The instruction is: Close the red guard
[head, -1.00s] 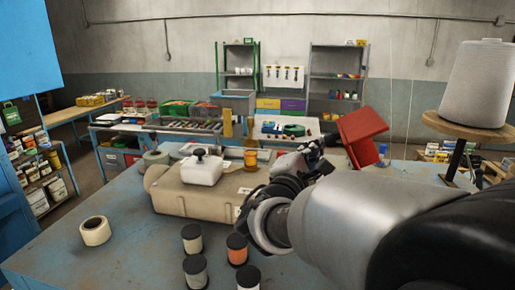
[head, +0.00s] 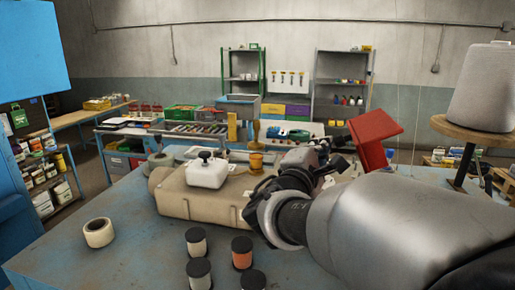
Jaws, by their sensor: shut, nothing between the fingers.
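The red guard (head: 373,136) stands right of centre, a tilted red plate raised above the far right part of the beige machine (head: 185,200). Its lower part is partly hidden behind my arm. My gripper (head: 338,160) is just left of the guard, near its lower left side, and is shut with nothing in it. Whether the fingers touch the guard cannot be told from this view. My wrist hides the right end of the machine.
A white box with a black knob (head: 207,171) sits on the machine. A thread cone (head: 485,88) stands on a round wooden stand (head: 475,130) at right.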

